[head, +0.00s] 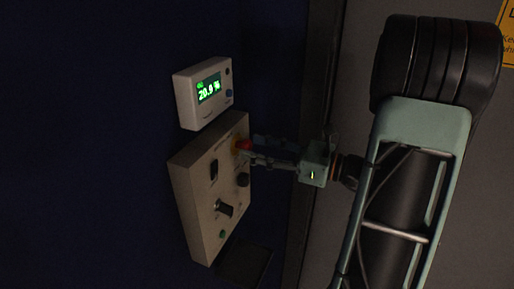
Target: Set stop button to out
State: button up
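The stop button (243,146) is a small red knob on a yellow base at the upper right of a beige control panel (195,205) on the dark wall. My gripper (250,150) reaches in from the right with its fingertips at the red knob. The fingers partly cover the knob. I cannot tell whether they touch or grip it, nor whether the button is in or out.
A grey display unit (188,92) with green digits is mounted above the panel. The panel also bears a black rocker switch (214,170), a dark round knob (243,180), a dark lever switch (224,209) and a small green button (222,234). Dark wall lies left.

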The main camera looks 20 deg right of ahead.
jog(key=v, duration=1.2)
jog(key=shift+w+a, duration=0.1)
